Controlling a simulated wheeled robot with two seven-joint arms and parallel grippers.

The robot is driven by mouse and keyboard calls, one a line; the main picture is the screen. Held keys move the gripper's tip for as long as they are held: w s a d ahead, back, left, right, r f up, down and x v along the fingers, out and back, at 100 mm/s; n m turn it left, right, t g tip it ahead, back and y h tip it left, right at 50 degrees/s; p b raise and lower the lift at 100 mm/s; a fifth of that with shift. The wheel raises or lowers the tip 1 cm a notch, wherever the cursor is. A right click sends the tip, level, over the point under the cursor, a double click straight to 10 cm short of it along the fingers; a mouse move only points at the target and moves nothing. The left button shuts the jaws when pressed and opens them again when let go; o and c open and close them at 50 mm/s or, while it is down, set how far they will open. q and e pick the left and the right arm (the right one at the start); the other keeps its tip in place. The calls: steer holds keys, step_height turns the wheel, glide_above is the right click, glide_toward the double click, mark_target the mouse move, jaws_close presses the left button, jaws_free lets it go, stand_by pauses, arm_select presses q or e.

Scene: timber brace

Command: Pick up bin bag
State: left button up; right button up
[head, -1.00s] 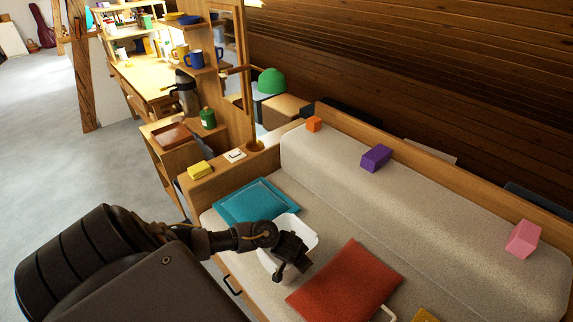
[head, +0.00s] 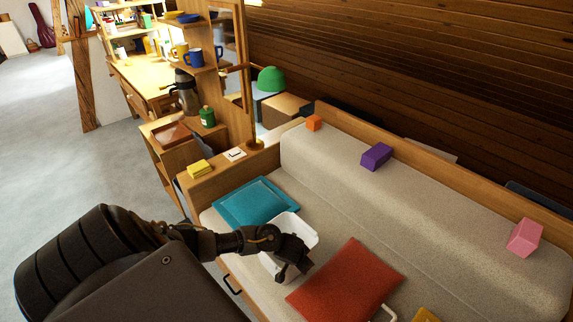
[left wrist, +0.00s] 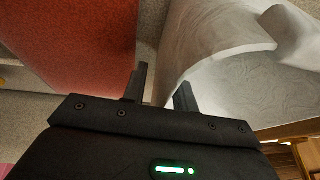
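The bin bag (head: 303,226) shows as a white, open-topped shape on the sofa seat, between the teal and red cushions, partly hidden by my left arm. In the left wrist view the white bag (left wrist: 235,85) is large and creased, with a curved edge. My left gripper (head: 290,272) is at the bag's near right side in the head view. In the left wrist view its fingers (left wrist: 160,90) are apart, with the bag's edge close to or between them; I cannot tell if they touch it. My right gripper is not in view.
A red cushion (head: 345,284) lies right beside the gripper and a teal cushion (head: 256,202) behind the bag. Purple (head: 376,157), orange (head: 313,123) and pink (head: 524,238) blocks rest on the sofa back. A yellow block (head: 200,170) is on the armrest.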

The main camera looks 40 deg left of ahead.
arm_select(q)
jaws_close()
stand_by(0.5)
steer(key=shift+r, duration=0.1)
